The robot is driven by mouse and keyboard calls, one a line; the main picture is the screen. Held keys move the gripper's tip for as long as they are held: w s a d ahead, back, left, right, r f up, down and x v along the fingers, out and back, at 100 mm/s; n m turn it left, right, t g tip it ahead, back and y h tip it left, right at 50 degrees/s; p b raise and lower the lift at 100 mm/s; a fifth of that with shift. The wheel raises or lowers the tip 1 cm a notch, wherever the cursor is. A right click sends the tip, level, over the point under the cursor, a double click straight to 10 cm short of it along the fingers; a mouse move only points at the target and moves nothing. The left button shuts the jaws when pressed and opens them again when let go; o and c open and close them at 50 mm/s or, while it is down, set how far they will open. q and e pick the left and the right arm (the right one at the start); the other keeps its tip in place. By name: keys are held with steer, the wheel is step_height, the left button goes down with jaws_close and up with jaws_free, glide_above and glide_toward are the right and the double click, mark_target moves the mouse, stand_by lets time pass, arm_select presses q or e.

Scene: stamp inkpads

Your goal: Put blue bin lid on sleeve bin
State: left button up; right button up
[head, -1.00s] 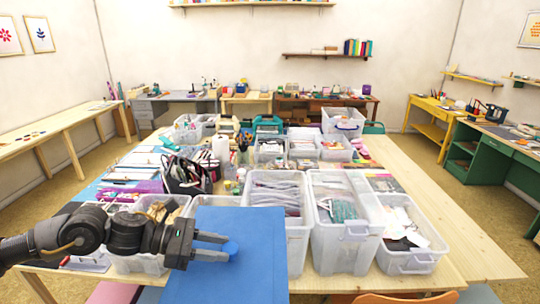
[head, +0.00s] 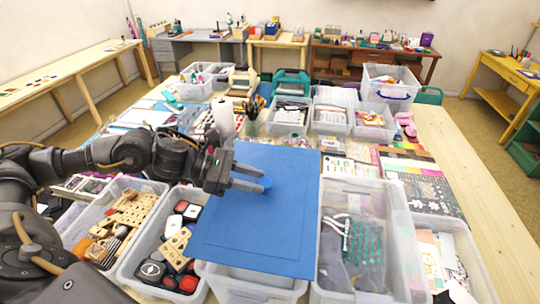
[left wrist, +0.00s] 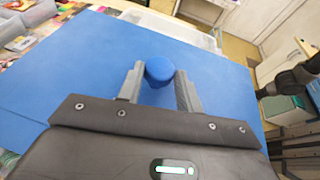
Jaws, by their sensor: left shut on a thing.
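The blue bin lid (head: 262,225) is a flat square panel with a round blue knob (head: 268,185) in its middle. My left gripper (head: 258,183) is shut on that knob. In the left wrist view the lid (left wrist: 75,70) spreads out below the fingers, and the knob (left wrist: 159,69) sits between them. The lid lies over a clear bin (head: 250,285), whose front wall shows below the lid's front edge. The lid hides that bin's contents and most of its rim. I cannot tell whether the lid touches the rim. My right gripper is not in view.
A clear bin of stamps and ink pads (head: 170,245) stands left of the lid, beside a bin of wooden blocks (head: 115,225). Right of the lid is a bin with grey and green items (head: 350,240). A pencil cup (head: 252,122) and more bins stand behind.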

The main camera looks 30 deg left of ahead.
arm_select(q)
steer(key=shift+w+r, duration=0.1)
steer(key=shift+w, duration=0.1)
steer(key=shift+a, duration=0.1)
steer(key=shift+s, duration=0.1)
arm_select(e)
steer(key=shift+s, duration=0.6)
